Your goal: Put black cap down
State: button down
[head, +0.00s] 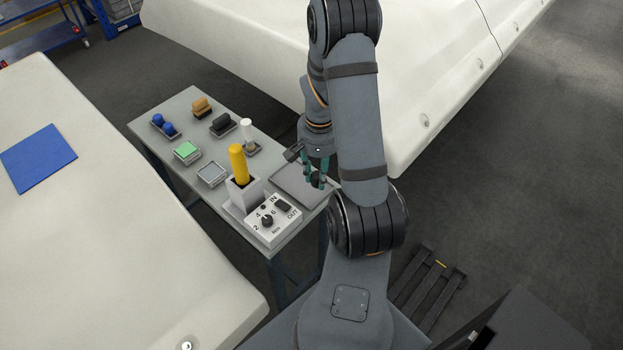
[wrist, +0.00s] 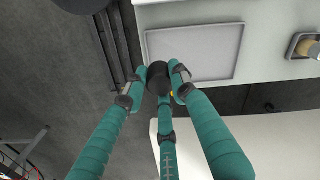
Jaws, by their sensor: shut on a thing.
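My gripper (head: 317,179) has teal fingers with dark tips and is shut on a black cap. In the wrist view the black cap (wrist: 158,77) sits between the fingertips of my gripper (wrist: 159,88). A small yellow spot shows beside it. In the head view the cap is small and hard to tell from the dark fingertips. The gripper is over the edge of the grey tray (head: 290,188); in the wrist view the cap overlaps the lower left edge of the tray (wrist: 212,74). The visible tray floor is empty. I cannot tell the cap's height above it.
The table (head: 180,103) also holds a yellow-handled tool (head: 238,163) in a holder, a control box (head: 272,218) with a knob, and a white-topped piece (head: 247,131). Several small trays with blue, green, orange and black parts stand farther back. Large white panels flank the table.

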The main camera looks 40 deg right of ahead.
aim_at(312, 191)
jog(key=shift+w+a+f, duration=0.1)
jog(key=shift+w+f, duration=0.25)
jog(key=shift+w, duration=0.25)
jog(key=shift+w+f, duration=0.35)
jog(key=shift+w, duration=0.2)
jog(key=shift+f+p, duration=0.55)
jog(key=shift+f, duration=1.4)
jog(key=shift+f, duration=0.25)
jog(key=c, duration=1.4)
grip_release()
jog(key=shift+r, duration=0.1)
jog(key=shift+r, duration=0.1)
notch_tip(312, 191, up, 12)
jog(key=b, duration=0.1)
